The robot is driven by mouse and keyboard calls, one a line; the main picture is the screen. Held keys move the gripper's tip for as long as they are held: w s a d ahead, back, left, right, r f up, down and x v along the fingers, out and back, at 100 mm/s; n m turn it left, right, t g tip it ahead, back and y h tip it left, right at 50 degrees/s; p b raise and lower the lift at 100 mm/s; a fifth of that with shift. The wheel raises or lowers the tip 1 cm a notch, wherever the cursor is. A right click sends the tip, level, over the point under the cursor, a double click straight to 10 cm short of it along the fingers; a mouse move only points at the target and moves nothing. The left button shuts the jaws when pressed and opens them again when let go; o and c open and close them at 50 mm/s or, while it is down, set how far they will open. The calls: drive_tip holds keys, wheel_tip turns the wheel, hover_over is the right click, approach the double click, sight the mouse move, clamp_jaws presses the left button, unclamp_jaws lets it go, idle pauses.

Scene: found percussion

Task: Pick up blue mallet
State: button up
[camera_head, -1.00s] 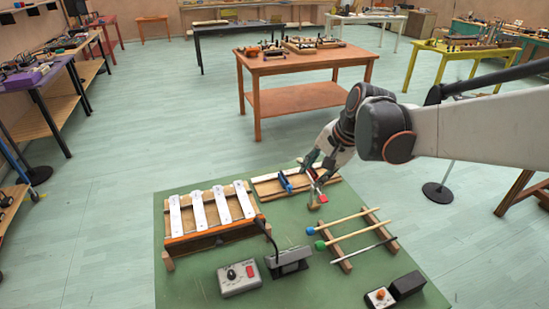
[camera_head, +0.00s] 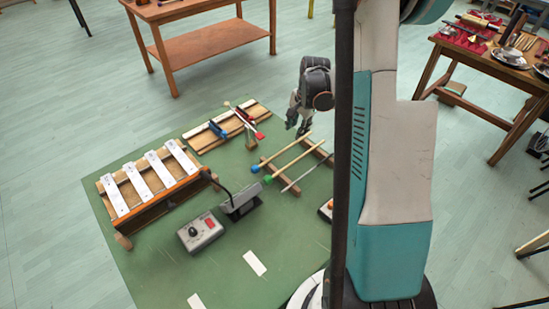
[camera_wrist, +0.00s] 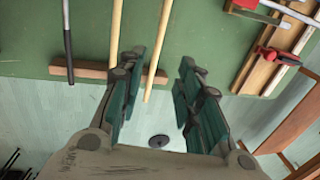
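The blue mallet (camera_head: 281,151) is a pale wooden stick with a blue head. In the head view my gripper (camera_head: 298,122) hangs by the far ends of the sticks.
The green mat (camera_head: 225,262) also carries a bar instrument (camera_head: 150,190), a grey control box (camera_head: 199,232), a dark block with a cable (camera_head: 240,203) and a wooden board (camera_head: 205,140) with blue and red clamps. Tables stand behind and at right.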

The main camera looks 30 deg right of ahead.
sight(293, 144)
drive_tip(key=f+b, duration=0.1)
drive_tip(key=f, duration=0.2)
drive_tip(key=w+f+b, duration=0.1)
drive_tip(key=f, duration=0.1)
drive_tip(key=f+b, duration=0.1)
drive_tip(key=f, duration=0.2)
drive_tip(key=shift+w+f, duration=0.15)
drive_tip(key=shift+f, duration=0.15)
drive_tip(key=shift+r, duration=0.1)
clamp_jaws()
